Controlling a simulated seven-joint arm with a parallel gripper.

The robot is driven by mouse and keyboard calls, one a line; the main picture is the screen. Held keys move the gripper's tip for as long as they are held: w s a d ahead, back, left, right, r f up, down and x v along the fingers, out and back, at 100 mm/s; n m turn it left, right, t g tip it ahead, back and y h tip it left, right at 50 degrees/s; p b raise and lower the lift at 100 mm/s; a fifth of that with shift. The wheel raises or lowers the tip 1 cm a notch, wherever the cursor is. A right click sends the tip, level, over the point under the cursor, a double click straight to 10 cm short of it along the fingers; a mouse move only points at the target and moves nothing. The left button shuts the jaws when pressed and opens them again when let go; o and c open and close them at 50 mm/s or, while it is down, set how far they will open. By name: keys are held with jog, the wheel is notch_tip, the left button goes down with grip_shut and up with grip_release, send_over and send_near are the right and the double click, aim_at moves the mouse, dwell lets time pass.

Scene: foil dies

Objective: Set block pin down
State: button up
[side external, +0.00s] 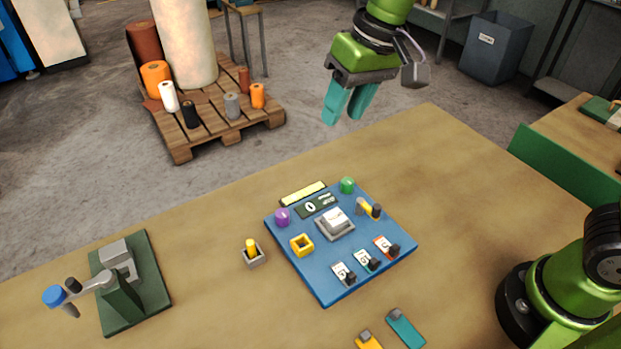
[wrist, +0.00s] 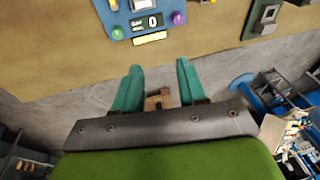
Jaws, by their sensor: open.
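A yellow pin (side external: 251,245) stands upright in a small grey block (side external: 255,260) on the table, just left of the blue board. The blue board (side external: 330,288) carries a yellow square socket (side external: 301,245), a grey raised block (side external: 334,223) at its middle, and a yellow lever with a dark end (side external: 368,208). My gripper (side external: 345,108) hangs in the air beyond the board's far edge. Its teal fingers are apart with nothing between them. The wrist view also shows my open gripper (wrist: 160,78), with the board's far edge at the top; most of the board is out of frame.
A green-based press (side external: 137,303) with a blue knob stands at the left. Two small pieces, yellow (side external: 369,342) and teal (side external: 407,330), lie at the front. A pallet of rolls (side external: 200,128) sits on the floor behind. The table's right half is mostly clear.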

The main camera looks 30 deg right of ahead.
jog(key=s+d+f+m+t, duration=0.1)
jog(key=s+d+m+t, duration=0.3)
jog(key=s+d, duration=0.9)
jog(key=shift+d+f+t, duration=0.2)
jog(key=shift+d+t, duration=0.2)
jog(key=shift+d, duration=0.8)
